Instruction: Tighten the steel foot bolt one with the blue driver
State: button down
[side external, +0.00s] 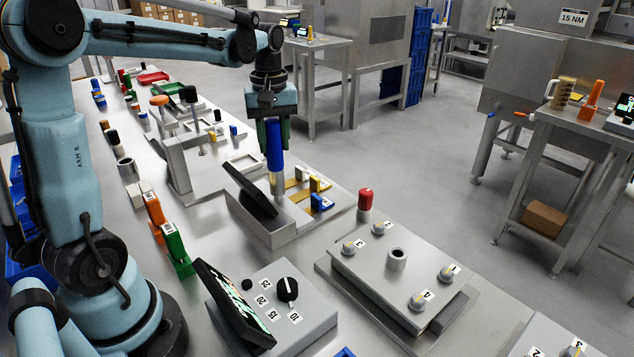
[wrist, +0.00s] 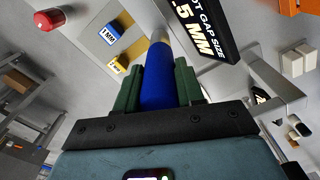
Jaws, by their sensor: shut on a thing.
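My gripper (side external: 273,125) is shut on the blue driver (side external: 275,150), which hangs upright with its pale shaft down over the grey gap fixture. Whether the shaft tip touches the fixture I cannot tell. In the wrist view the blue handle (wrist: 158,75) sits between the green fingers. The grey foot plate (side external: 350,272) lies apart to the right, with several numbered steel bolts around a central collar. The bolt beside the label that looks like 1 is steel foot bolt one (side external: 446,273), on its right side. My gripper is well away from it.
The gap fixture has a tilted black screen (side external: 249,190) and yellow and blue blocks (side external: 319,200). A red-topped piece (side external: 365,200) stands between fixture and foot plate. A dial box (side external: 290,325) with a screen is in front. Orange (side external: 155,215) and green (side external: 175,245) clamp-like pieces stand left.

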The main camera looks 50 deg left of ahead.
aim_at(272, 120)
jog(key=shift+f, duration=0.95)
dwell(2.5)
jog(key=shift+r, duration=0.1)
jog(key=shift+r, duration=2.45)
